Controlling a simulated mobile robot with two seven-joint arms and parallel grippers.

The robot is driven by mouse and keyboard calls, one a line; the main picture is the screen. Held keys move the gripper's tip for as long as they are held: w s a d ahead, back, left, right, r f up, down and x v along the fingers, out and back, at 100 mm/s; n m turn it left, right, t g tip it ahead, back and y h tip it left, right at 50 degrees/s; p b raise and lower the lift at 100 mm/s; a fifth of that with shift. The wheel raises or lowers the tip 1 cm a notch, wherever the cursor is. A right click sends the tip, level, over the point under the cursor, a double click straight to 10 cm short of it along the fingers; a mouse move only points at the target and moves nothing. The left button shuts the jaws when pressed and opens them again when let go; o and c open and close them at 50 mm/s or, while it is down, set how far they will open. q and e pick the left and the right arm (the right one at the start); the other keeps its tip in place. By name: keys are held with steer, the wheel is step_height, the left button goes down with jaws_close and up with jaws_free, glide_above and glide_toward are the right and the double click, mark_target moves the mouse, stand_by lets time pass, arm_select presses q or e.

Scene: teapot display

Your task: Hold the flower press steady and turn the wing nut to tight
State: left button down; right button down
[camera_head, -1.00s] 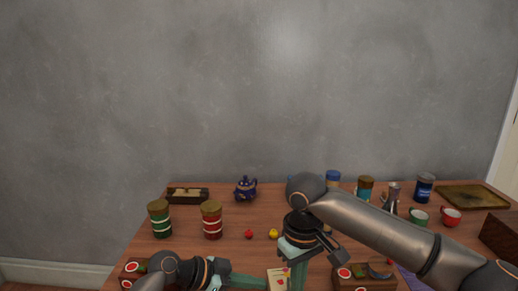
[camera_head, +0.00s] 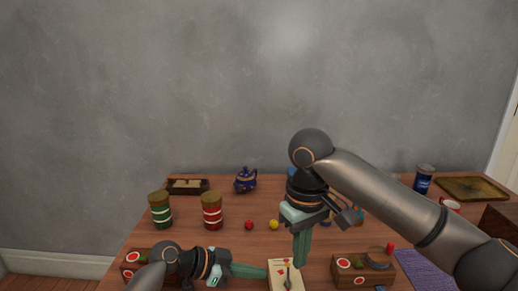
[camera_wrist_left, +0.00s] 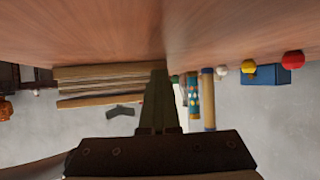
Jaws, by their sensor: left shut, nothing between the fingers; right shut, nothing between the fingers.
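The flower press (camera_head: 277,284) is a cream board with red flower prints at the bottom edge of the head view, partly cut off. The grey wing nut (camera_head: 289,276) stands on its top. In the left wrist view the press (camera_wrist_left: 95,85) shows as stacked wooden layers, with the wing nut (camera_wrist_left: 122,112) against it. My left gripper (camera_head: 264,272) is shut and empty, its tips at the left side of the press; I cannot tell whether they touch. My right gripper (camera_head: 300,264) is shut and empty, pointing down just above and behind the wing nut.
Wooden blocks with red-and-white discs stand left (camera_head: 130,271) and right (camera_head: 345,264) of the press. A green jar (camera_head: 160,212), a red jar (camera_head: 212,213) and a blue teapot (camera_head: 245,180) stand farther back. A purple mat (camera_head: 425,272) lies at right.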

arm_select(q)
steer(key=c, duration=1.1)
jaws_free()
